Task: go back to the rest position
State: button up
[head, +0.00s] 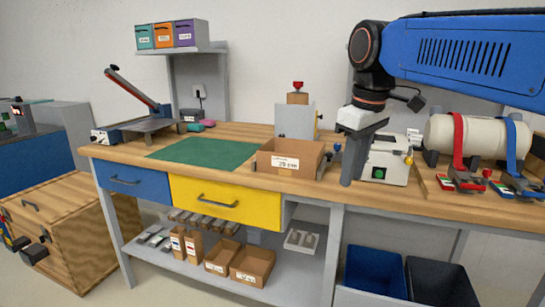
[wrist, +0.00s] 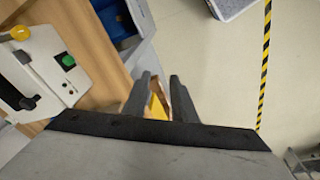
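My gripper (head: 352,170) hangs from the blue arm, pointing down, in front of the bench's front edge in the head view. In the wrist view its two dark fingers (wrist: 160,98) stand apart. Yellow and brown surfaces show through the gap, and nothing appears held. The gripper is just left of the white box with a green button (head: 385,170), which also shows at the left of the wrist view (wrist: 45,68). I cannot tell whether a finger touches the bench edge.
The wooden bench (head: 250,182) carries an open cardboard box (head: 290,165) left of my gripper and a strapped cream cylinder (head: 485,137) to the right. Blue (head: 375,270) and black (head: 440,282) bins stand below. The wrist view shows open floor (wrist: 220,80) with a striped line.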

jog(key=s+d+f+m+t, duration=0.1)
jog(key=s+d+f+m, duration=0.3)
jog(key=s+f, duration=0.5)
jog(key=s+d+f+m+t, duration=0.1)
jog(key=s+d+f+m, duration=0.3)
jog(key=f, duration=1.1)
jog(key=s+d, duration=0.3)
jog(key=s, duration=0.1)
jog(key=shift+s+d+f+t+h, duration=0.2)
jog(key=shift+s+d+t+h, duration=0.1)
jog(key=shift+s+t, duration=0.1)
